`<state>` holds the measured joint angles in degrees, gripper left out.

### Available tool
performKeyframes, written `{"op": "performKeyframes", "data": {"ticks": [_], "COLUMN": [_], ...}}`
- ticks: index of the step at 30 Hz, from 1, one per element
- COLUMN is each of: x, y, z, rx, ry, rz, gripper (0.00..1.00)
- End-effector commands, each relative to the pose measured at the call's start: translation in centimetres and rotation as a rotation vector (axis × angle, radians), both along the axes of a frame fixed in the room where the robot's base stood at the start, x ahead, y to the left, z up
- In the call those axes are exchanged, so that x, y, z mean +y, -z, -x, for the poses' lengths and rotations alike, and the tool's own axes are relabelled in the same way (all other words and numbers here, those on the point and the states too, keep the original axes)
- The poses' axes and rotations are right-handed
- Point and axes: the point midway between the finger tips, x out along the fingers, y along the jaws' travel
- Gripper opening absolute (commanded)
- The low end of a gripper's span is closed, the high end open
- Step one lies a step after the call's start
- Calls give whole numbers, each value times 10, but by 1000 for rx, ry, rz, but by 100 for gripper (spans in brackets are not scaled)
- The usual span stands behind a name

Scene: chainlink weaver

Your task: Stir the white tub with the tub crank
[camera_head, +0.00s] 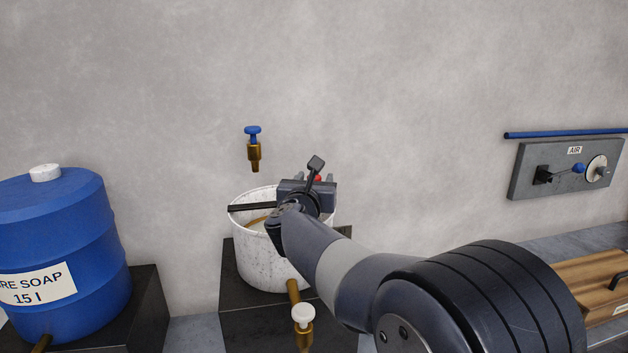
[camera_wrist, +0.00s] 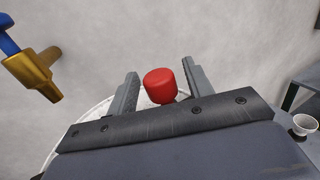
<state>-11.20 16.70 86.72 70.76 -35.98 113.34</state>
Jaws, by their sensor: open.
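The white tub (camera_head: 262,262) stands on a dark block in the head view, with a dark bar across its top and some liquid inside. Its rim shows behind my gripper in the wrist view (camera_wrist: 92,112). The tub crank's red knob (camera_wrist: 160,86) sits between my two open fingers in the wrist view, with a gap to the finger on each side. In the head view only a bit of the red knob (camera_head: 318,178) shows past my gripper (camera_head: 318,177). My gripper is over the right side of the tub. The rest of the crank is mostly hidden by my arm.
A brass tap with a blue handle (camera_head: 253,148) juts from the wall above the tub. A brass outlet with a white knob (camera_head: 303,316) is at the tub's lower front. A blue soap drum (camera_head: 70,235) stands left. A grey AIR panel (camera_head: 560,168) hangs right.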

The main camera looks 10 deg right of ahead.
Motion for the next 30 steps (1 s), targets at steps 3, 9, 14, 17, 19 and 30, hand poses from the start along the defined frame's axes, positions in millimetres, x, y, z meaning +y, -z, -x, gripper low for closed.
{"op": "performKeyframes", "data": {"ticks": [3, 9, 14, 17, 19, 30], "x": [0, 0, 0, 0, 0, 0], "y": [0, 0, 0, 0, 0, 1], "z": [0, 0, 0, 0, 0, 1], "rx": [0, 0, 0, 0, 0, 0], "ry": [0, 0, 0, 0, 0, 8], "rz": [0, 0, 1, 1, 1, 1], "gripper": [46, 29, 16, 8, 2, 0]}}
